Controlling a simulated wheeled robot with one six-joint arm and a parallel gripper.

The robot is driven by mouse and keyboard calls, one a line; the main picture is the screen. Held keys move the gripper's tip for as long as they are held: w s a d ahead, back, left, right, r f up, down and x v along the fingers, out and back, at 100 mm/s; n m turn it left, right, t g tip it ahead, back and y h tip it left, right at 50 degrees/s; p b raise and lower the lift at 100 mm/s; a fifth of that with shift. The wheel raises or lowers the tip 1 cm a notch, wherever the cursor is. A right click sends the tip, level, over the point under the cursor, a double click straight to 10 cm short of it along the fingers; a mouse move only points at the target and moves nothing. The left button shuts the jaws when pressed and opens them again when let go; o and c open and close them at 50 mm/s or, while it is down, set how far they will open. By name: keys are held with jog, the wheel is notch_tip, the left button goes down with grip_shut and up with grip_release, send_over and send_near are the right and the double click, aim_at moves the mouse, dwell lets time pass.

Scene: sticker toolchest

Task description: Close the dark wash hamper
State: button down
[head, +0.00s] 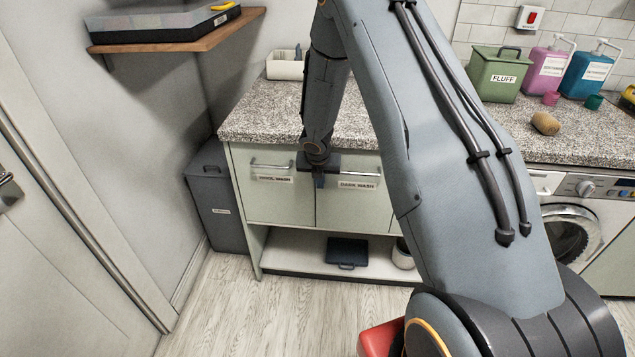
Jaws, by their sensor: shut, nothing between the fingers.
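The dark wash hamper (352,205) is a pale front panel in the counter unit, with a bar handle near its top and a label that appears to read "DARK WASH" (357,184). My gripper (319,182) is shut and empty, pointing down in front of the unit near the seam between the two panels, at the hamper's upper left. I cannot tell whether it touches the front.
A similar labelled panel (268,205) is on the left. A dark bin (217,205) stands by the wall. A dark flat item (347,252) lies on the low shelf (290,250). A washing machine (572,235) is on the right. The floor in front (250,320) is clear.

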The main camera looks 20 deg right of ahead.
jog(key=shift+w+d+r, duration=0.15)
jog(key=shift+w, duration=0.45)
jog(key=shift+s+b, duration=0.1)
jog(key=shift+b, duration=0.3)
